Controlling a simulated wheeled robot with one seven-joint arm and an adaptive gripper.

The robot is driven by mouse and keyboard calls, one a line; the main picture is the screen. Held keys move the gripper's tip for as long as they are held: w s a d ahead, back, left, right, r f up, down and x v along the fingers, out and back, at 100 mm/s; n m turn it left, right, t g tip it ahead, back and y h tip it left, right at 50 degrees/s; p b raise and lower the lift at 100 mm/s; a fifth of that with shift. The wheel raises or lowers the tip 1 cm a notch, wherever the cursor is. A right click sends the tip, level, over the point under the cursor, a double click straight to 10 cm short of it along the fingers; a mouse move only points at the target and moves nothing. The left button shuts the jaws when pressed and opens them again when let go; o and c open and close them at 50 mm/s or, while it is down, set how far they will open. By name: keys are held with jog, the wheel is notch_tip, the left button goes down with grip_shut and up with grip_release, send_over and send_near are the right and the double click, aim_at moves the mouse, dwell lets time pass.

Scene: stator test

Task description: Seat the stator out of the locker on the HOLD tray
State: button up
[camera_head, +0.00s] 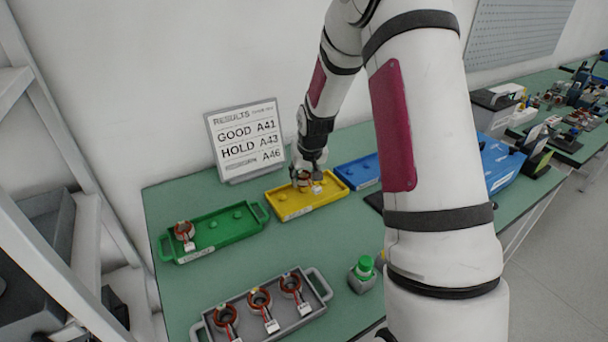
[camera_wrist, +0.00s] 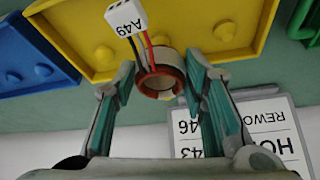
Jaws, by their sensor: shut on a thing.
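In the head view my gripper (camera_head: 306,174) is low over the yellow tray (camera_head: 287,209), with the stator partly hidden by the fingers. The yellow tray (camera_wrist: 185,18) has raised round pegs, seen in the wrist view. Whether the stator touches a peg or the tray floor cannot be told. The yellow tray's front label is too small to read.
A results board (camera_head: 246,142) behind lists GOOD A41, HOLD A43 and A46. A green tray (camera_head: 222,236) holds one stator (camera_head: 184,231). A blue tray (camera_head: 352,171) is right of the yellow one. A grey tray (camera_head: 247,331) holds three stators. A green-capped bottle (camera_head: 362,276) stands nearby.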

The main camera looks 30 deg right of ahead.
jog(key=shift+f+b, duration=0.6)
jog(key=shift+f, duration=0.7)
dwell(0.5)
jog(key=o, duration=1.2)
jog(key=shift+r, duration=0.1)
jog(key=shift+r+p, duration=1.25)
jog(key=shift+r, duration=1.2)
